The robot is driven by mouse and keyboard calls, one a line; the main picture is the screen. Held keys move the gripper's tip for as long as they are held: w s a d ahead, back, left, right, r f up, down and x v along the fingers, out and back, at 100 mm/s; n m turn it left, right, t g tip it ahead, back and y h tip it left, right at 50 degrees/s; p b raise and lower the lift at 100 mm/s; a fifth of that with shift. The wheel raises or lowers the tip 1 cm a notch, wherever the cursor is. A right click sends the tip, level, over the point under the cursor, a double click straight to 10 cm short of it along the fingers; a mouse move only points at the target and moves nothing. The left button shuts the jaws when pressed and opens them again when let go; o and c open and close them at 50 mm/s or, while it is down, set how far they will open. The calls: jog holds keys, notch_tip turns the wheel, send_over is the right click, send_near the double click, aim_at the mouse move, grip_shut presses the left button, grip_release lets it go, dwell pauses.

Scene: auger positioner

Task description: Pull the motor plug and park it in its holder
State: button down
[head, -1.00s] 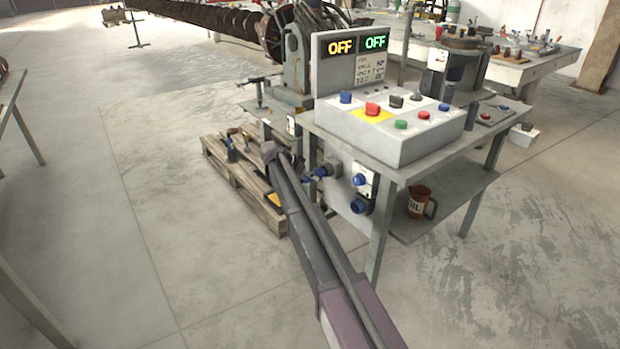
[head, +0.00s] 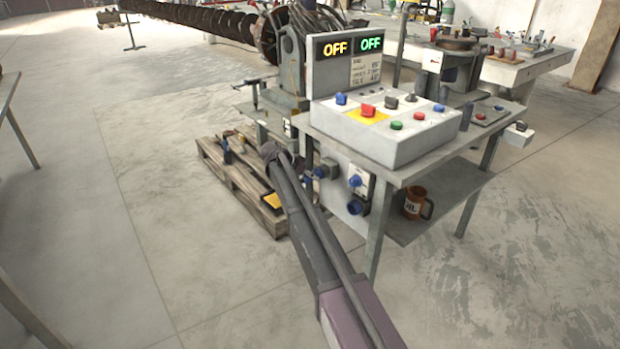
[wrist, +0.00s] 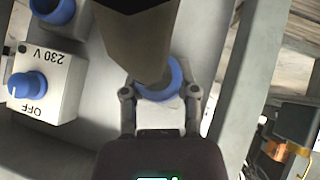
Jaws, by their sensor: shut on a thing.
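In the wrist view my gripper (wrist: 160,92) has its two fingers on either side of a blue ring, which I take to be the motor plug's collar (wrist: 158,88). It is shut on the plug. The white switch box (head: 360,178) has a blue knob, with a blue socket (head: 357,207) below.
The control console (head: 385,135) stands on a metal table, both displays reading OFF. An oil mug (head: 415,203) sits on the shelf below. A wooden pallet (head: 225,182) lies left of my arm. Table legs and rails (wrist: 232,75) stand close at the right of the wrist view. Open floor lies left.

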jog(key=shift+w+d, duration=0.35)
jog(key=shift+d, duration=0.15)
jog(key=shift+c, duration=1.5)
grip_release()
jog(key=shift+s+a, duration=0.1)
jog(key=shift+a, duration=0.05)
jog(key=shift+s+a, duration=0.5)
jog(key=shift+a, duration=0.2)
jog(key=s+a, duration=0.2)
jog(key=a, duration=0.1)
jog(key=s+a, duration=0.1)
jog(key=a, duration=0.1)
jog(key=shift+s+a, duration=0.25)
jog(key=shift+s, duration=0.15)
jog(key=s+d+f+b, duration=0.3)
jog(key=s+d, duration=0.1)
jog(key=s, duration=0.3)
jog(key=s+d+f+b, duration=0.3)
jog(key=s+d, duration=0.2)
jog(key=s, duration=0.2)
jog(key=shift+d, duration=0.3)
jog(key=shift+f, duration=0.1)
